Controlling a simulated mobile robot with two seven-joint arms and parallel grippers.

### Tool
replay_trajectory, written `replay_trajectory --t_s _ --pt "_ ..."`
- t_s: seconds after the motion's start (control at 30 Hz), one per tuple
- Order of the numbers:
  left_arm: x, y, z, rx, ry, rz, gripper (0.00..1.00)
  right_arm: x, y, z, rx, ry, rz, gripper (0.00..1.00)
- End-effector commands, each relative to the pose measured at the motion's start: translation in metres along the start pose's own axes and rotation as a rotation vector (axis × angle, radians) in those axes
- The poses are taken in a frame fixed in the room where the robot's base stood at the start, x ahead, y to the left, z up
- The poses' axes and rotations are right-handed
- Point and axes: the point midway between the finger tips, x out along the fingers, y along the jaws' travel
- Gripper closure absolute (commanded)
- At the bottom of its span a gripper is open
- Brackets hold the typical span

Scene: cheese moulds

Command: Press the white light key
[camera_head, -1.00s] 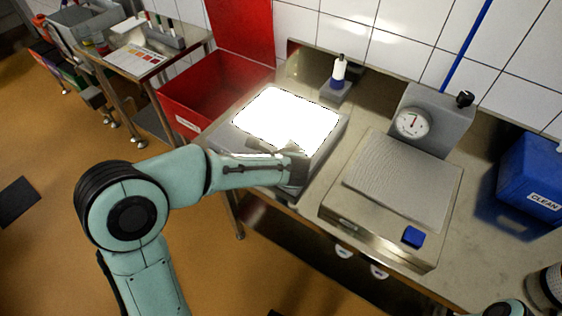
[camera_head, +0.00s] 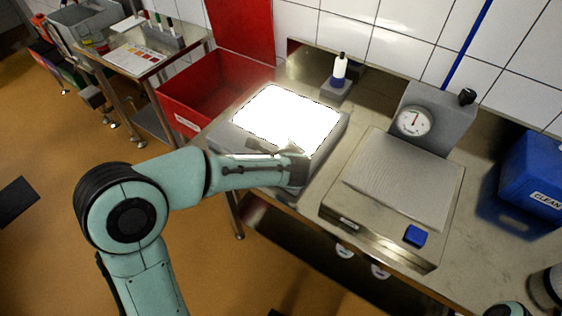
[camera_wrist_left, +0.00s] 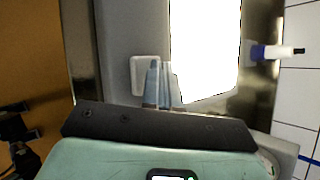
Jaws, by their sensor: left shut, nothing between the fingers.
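The light box (camera_head: 228,138) stands on the steel bench with its top panel (camera_head: 287,118) glowing bright white. In the left wrist view the white key (camera_wrist_left: 138,76) is a pale, rounded square on the grey casing beside the lit panel (camera_wrist_left: 203,45). My left gripper (camera_wrist_left: 157,66) is shut and empty, with its fingertips over the casing at the key's right edge. I cannot tell whether they touch or press the key. In the head view my left gripper (camera_head: 272,147) is low over the box's near side, and the key is not clearly visible there.
A scale with a dial (camera_head: 413,121) and blue button (camera_head: 415,236) stands to the right. A red bin (camera_head: 205,92) is at left and a blue CLEAN bin (camera_head: 531,178) at far right.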

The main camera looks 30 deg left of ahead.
Motion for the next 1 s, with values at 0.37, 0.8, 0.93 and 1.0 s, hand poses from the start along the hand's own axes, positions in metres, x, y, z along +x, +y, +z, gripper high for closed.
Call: replay_trajectory --t_s 0.37,0.8,0.93,1.0 --pt "0.0001 0.0000 0.0000 -0.001 0.000 0.000 1.00 0.0003 0.0001 0.0000 0.000 0.000 0.000 0.14" --pt "0.0035 0.0026 -0.0026 0.000 0.000 0.000 1.00 0.0054 0.0021 0.0005 0.001 -0.002 0.001 0.14" --pt "0.0045 0.0034 -0.0034 0.000 0.000 0.000 1.00 0.0069 0.0026 0.0006 0.001 -0.002 0.001 0.14" --pt "0.0042 0.0031 -0.0031 0.000 0.000 0.000 1.00 0.0063 0.0024 0.0005 0.001 -0.002 0.001 0.14"
